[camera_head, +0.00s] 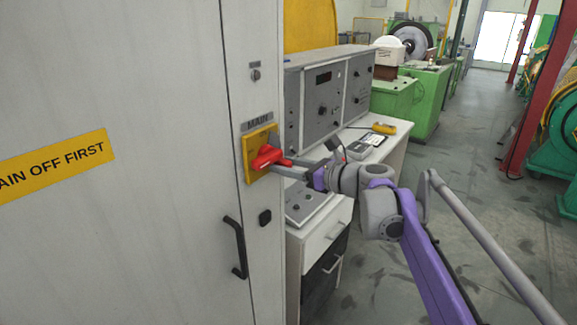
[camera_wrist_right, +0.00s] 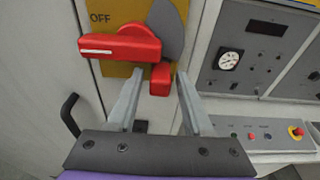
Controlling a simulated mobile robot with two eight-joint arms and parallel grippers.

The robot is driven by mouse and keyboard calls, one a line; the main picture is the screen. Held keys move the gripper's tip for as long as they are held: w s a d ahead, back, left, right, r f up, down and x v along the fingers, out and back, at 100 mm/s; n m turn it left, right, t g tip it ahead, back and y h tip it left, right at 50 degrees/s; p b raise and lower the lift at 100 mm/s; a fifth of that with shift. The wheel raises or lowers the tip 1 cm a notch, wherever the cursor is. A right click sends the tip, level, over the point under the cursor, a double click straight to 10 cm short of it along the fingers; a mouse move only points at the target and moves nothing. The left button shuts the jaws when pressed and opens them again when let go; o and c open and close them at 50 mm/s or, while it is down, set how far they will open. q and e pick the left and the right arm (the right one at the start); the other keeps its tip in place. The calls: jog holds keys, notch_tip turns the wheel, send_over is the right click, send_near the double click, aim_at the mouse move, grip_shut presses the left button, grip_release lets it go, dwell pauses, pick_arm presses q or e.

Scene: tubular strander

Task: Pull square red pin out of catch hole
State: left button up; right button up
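A red rotary handle (camera_head: 267,156) is mounted on a yellow plate (camera_head: 249,150) on the grey cabinet under a "MAIN" label. In the right wrist view the handle (camera_wrist_right: 120,44) lies roughly level beside the word "OFF". A small red block (camera_wrist_right: 160,79), which looks like the square red pin, shows just below the handle's right end, next to a grey rounded plate (camera_wrist_right: 166,28). The catch hole is hidden. My right gripper (camera_wrist_right: 160,76) is open, its fingertips on either side of the red block with visible gaps. My left gripper is out of view.
A black door handle (camera_head: 237,247) sticks out from the cabinet below the switch. A grey instrument console (camera_head: 325,100) stands right of it, with a desk carrying a yellow tool (camera_head: 384,128). Floor (camera_head: 470,190) to the right is clear.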

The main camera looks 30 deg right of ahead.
grip_shut()
jog(key=shift+f+v, duration=0.2)
jog(key=shift+v, duration=1.05)
jog(key=shift+f+v, duration=0.2)
jog(key=shift+v, duration=1.05)
jog(key=shift+d, duration=0.1)
